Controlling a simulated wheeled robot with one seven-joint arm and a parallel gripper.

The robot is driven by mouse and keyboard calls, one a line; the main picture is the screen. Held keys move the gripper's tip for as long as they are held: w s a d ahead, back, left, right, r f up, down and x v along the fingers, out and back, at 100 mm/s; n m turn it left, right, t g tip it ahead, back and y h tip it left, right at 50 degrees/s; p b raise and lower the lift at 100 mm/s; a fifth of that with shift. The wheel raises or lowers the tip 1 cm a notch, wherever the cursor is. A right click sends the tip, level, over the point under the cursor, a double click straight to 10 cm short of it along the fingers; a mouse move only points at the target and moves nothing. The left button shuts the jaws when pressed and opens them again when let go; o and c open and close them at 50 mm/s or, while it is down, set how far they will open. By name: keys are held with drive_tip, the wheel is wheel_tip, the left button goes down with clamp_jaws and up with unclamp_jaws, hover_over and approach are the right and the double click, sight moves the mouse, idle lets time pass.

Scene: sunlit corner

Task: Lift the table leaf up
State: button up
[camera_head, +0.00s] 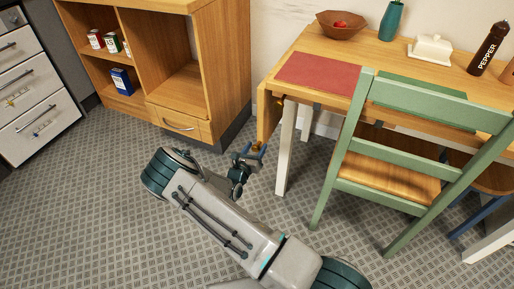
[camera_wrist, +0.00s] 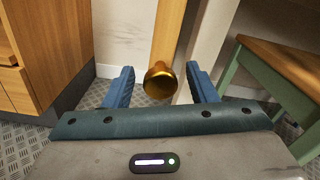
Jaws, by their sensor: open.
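The wooden table (camera_head: 330,65) stands at the right. Its leaf (camera_head: 265,118) hangs down at the table's left end. In the wrist view the leaf (camera_wrist: 169,35) shows nearly edge-on as a narrow upright strip. A round brass knob (camera_wrist: 159,82) sits low on the leaf and faces the wrist camera. My gripper (camera_head: 250,153) is at the lower end of the leaf. In the wrist view my gripper (camera_wrist: 160,72) is open, with one blue finger on each side of the knob and a visible gap to both.
A green chair (camera_head: 430,100) stands at the table's front. A wooden shelf cabinet (camera_head: 235,70) is left of the leaf, with floor between. A white table leg (camera_head: 286,150) is just right of the leaf. A red placemat (camera_head: 318,73), bowl (camera_head: 341,27) and butter dish (camera_head: 431,50) lie on top.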

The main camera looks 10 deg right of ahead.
drive_tip(key=shift+x, duration=0.95)
drive_tip(key=shift+c, duration=0.3)
